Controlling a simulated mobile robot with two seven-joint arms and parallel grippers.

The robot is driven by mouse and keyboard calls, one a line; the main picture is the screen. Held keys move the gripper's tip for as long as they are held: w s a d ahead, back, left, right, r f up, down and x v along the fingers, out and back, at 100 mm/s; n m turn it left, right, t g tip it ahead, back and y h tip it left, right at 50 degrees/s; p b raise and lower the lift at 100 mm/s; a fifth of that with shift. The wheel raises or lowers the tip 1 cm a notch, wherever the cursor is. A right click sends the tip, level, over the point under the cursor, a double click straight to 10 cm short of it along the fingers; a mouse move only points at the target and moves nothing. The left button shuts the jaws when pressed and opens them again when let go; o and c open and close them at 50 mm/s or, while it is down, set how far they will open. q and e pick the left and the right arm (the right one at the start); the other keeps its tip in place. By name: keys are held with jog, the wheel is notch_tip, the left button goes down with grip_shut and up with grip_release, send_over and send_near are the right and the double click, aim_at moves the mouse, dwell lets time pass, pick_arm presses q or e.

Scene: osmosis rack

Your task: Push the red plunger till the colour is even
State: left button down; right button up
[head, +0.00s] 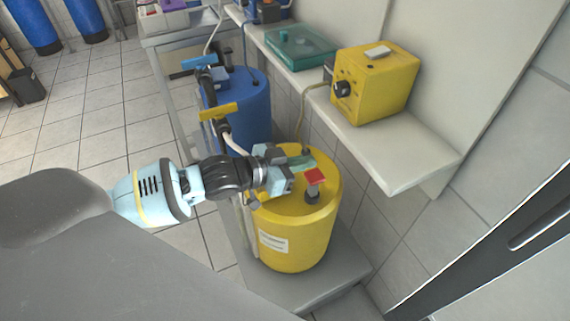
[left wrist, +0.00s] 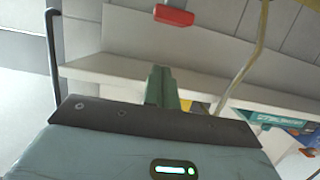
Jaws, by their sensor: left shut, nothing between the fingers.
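The red plunger (head: 315,177) is a flat red cap on a dark stem on top of the yellow drum (head: 290,235). It also shows in the left wrist view as a red block (left wrist: 174,15) near the top edge. My left gripper (head: 302,163) reaches in from the left over the drum top, with its greenish fingers just behind and left of the red cap. The fingers (left wrist: 162,88) are shut together and hold nothing. They look apart from the cap, though the exact gap is hard to tell. My right gripper is not in view.
A blue drum (head: 243,112) stands behind the yellow one. A white shelf (head: 393,160) along the wall at right carries a yellow box with a knob (head: 375,85) and a green case (head: 299,48). The yellow drum stands on a grey platform (head: 310,285).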

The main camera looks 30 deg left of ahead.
pick_arm(q)
send_over(303, 202)
jog(key=shift+f, duration=2.1)
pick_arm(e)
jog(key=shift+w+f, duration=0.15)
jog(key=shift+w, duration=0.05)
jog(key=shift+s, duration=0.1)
pick_arm(q)
notch_tip(303, 202, down, 6)
jog(key=shift+r+b, duration=0.25)
jog(key=shift+b, duration=0.85)
jog(key=shift+r+p, duration=0.4)
jog(key=shift+r, duration=0.1)
jog(key=s+a+r+p, duration=0.2)
jog(key=s+a+r, duration=0.4)
jog(key=s, duration=0.1)
jog(key=shift+s+p, duration=0.3)
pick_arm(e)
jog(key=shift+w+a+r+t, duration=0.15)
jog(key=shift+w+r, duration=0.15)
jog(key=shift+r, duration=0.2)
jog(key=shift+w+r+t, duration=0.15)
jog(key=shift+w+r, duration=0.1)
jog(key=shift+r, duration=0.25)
